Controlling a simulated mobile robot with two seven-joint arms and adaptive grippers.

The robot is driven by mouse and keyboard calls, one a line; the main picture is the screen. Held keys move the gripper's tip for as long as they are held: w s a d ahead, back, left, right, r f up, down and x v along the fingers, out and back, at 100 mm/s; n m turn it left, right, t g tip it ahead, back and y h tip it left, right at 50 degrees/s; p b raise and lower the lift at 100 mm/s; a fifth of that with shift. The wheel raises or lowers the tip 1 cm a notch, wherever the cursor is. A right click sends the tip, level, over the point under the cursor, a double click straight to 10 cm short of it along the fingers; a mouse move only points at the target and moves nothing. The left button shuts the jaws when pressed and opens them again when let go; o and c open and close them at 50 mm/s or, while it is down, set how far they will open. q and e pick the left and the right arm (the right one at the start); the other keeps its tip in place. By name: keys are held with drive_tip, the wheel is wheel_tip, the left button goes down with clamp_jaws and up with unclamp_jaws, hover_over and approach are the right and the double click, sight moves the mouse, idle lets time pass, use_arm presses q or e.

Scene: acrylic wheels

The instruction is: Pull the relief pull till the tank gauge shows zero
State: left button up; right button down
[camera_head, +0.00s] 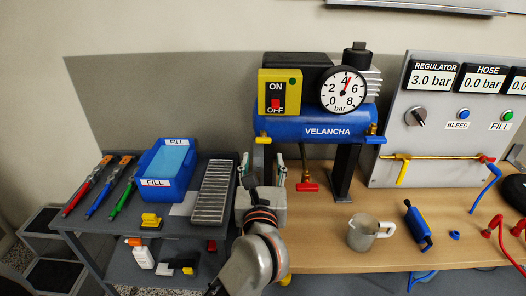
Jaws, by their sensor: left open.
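The blue tank (290,124) marked VELANCHA stands at the back of the bench. Its round white gauge (343,91) has a red needle pointing up, slightly right of the 4, so it reads a little above 4 bar. A red-handled fitting (307,187) hangs on a brass stem below the tank. I cannot tell which part is the relief pull; it may be small or hidden. My left gripper (262,167) is open and upright in front of the tank's left end, with its fingers apart below it. It looks empty. My right gripper is not in view.
An ON/OFF switch box (280,92) sits on the tank. A regulator panel (440,135) stands right. A blue bin (168,170), grey rack (213,191) and colored-handled tools are left.

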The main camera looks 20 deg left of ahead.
use_arm(q)
drive_tip(key=shift+v, duration=1.35)
drive_tip(key=shift+r, duration=0.1)
